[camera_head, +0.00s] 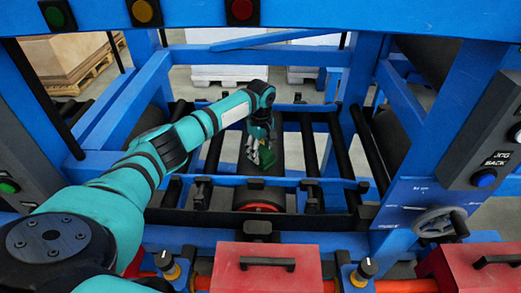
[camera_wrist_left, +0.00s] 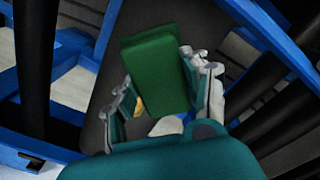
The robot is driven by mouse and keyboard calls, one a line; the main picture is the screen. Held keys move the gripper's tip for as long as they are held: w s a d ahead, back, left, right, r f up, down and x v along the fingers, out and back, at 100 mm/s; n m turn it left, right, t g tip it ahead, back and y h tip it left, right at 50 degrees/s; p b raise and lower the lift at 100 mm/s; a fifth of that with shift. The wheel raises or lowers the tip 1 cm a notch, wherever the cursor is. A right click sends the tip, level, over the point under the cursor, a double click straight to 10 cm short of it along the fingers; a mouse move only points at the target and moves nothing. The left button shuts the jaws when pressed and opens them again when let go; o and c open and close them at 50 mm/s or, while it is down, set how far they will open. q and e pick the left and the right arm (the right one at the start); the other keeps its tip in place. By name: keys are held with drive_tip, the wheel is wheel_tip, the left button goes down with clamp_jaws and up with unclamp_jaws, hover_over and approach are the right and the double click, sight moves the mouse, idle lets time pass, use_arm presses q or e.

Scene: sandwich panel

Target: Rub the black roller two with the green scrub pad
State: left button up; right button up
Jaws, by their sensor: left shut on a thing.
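My left gripper (camera_head: 262,157) reaches in from the left over the middle of the blue machine frame. It is shut on the green scrub pad (camera_head: 255,167), which shows as a thick green block (camera_wrist_left: 160,75) between the fingers in the left wrist view. A wide dark surface (camera_wrist_left: 107,80) lies behind the pad; I cannot tell whether they touch. Slim black rollers stand on both sides, one left (camera_head: 215,147) and one right (camera_head: 309,147) of the gripper. I cannot tell which is roller two. My right gripper is not in view.
Blue beams (camera_head: 300,181) cross in front of and around the gripper. Red boxes with black handles (camera_head: 267,267) stand in front. A handwheel (camera_head: 440,221) and button panel (camera_head: 489,150) are at the right. A pallet with boxes (camera_head: 65,60) is behind.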

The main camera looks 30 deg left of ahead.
sight(261, 144)
use_arm(q)
drive_tip(key=shift+f, duration=0.7)
drive_tip(key=shift+w+a+f+b, duration=0.1)
drive_tip(key=shift+w+a+b, duration=0.15)
drive_tip(key=shift+b, duration=0.3)
drive_tip(key=shift+w+a+f+b, duration=0.1)
drive_tip(key=shift+w+a+b, duration=0.15)
drive_tip(key=shift+w+b, duration=0.3)
drive_tip(key=shift+w+a+b, duration=0.2)
drive_tip(key=shift+w+b, duration=0.25)
drive_tip(key=shift+b, duration=0.15)
drive_tip(key=shift+w+a+r+b, duration=0.2)
drive_tip(key=shift+w+a+b, duration=0.25)
drive_tip(key=shift+b, duration=0.2)
